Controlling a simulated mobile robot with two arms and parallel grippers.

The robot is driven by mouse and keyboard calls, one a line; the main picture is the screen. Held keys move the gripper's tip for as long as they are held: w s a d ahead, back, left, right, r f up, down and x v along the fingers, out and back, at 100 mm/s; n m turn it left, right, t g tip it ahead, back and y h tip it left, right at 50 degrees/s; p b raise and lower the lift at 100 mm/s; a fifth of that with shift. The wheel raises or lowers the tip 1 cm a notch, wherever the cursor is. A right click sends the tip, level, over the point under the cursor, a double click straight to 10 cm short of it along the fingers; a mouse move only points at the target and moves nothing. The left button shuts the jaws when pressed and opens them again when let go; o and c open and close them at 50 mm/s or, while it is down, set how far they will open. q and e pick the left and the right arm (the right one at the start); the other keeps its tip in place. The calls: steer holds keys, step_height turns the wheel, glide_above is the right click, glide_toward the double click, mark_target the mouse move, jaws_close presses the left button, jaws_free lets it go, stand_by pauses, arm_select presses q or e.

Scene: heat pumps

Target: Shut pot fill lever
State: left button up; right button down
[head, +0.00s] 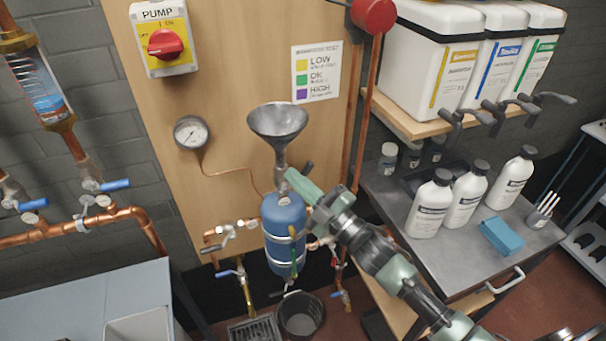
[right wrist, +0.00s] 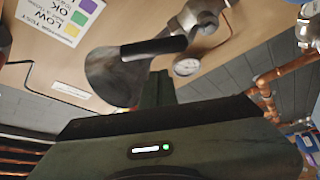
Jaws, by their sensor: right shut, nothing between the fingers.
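The blue pot (head: 285,235) is strapped to the wooden board, with a metal funnel (head: 278,122) above it. The pot fill lever (head: 307,169), a dark handle, sticks out to the right and slightly up at the neck below the funnel. In the right wrist view, the black lever (right wrist: 153,48) crosses in front of the funnel (right wrist: 112,78). My right gripper (head: 292,177) is shut and empty, close beside the neck and just below the lever. I cannot tell whether it touches the lever. Its fingers (right wrist: 157,92) show in the wrist view. My left gripper is not in view.
A gauge (head: 191,132) and pump switch (head: 165,44) are on the board. Several valves and copper pipes surround the pot. A bucket (head: 301,315) stands below. White bottles (head: 430,205) stand on the metal bench at right, near my right arm.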

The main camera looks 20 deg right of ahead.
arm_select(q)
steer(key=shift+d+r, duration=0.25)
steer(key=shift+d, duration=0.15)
arm_select(e)
steer(key=shift+w+d+f, duration=0.15)
steer(key=shift+d+f, duration=0.4)
steer(key=shift+d, duration=0.35)
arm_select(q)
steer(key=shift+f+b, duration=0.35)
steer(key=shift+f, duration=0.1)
arm_select(e)
steer(key=shift+d+f+m, duration=0.15)
steer(key=shift+d+m, duration=0.05)
steer(key=shift+m, duration=0.3)
